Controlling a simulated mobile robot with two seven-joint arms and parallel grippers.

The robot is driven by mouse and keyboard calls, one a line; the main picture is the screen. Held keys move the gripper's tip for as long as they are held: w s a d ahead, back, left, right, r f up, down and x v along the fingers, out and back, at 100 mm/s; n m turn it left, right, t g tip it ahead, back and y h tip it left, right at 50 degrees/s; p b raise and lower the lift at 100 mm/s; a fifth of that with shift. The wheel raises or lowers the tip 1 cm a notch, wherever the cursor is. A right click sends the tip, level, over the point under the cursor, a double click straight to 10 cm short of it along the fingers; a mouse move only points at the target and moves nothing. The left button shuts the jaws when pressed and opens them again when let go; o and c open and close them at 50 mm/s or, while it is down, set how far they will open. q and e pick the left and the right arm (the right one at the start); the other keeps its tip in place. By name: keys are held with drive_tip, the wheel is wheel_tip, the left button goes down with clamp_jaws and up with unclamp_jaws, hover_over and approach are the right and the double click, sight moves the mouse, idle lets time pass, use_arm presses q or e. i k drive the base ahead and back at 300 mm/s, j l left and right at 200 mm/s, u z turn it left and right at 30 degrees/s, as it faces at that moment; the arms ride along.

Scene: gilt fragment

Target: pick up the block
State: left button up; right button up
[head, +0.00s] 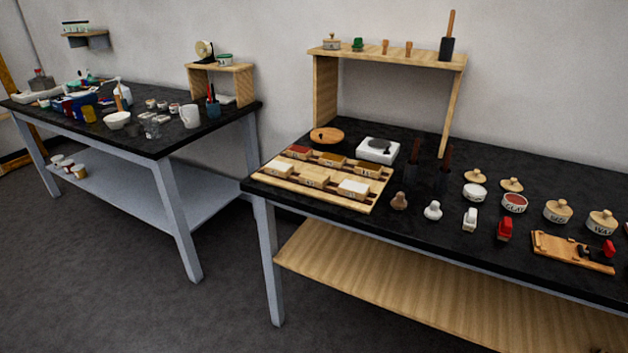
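Several small blocks sit in a light wooden rack (265,180) on the black-topped right table. The back row has a block with a reddish-brown top (298,151), a tan block (332,160) and a brown-topped block (366,167). I cannot tell which one the task means. Neither of my grippers is in view.
A wooden shelf (385,57) stands at the table's back. A white slab (376,151) and a round wooden disc (327,135) lie behind the rack. Stamps, lidded jars and a wooden board (572,253) are to its right. A cluttered second table (165,142) stands left, across a floor gap.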

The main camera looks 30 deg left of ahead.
sight(316, 179)
drive_tip(key=i+j+z, duration=0.1)
drive_tip(key=j, duration=0.5)
drive_tip(key=i+j+z, duration=0.1)
drive_tip(key=i+j, duration=0.15)
drive_tip(key=j, duration=0.4)
drive_tip(key=i+j+z, duration=0.1)
drive_tip(key=j, duration=0.55)
drive_tip(key=i+j+z, duration=0.1)
drive_tip(key=j, duration=0.55)
drive_tip(key=i+j+z, duration=0.1)
drive_tip(key=j, duration=0.55)
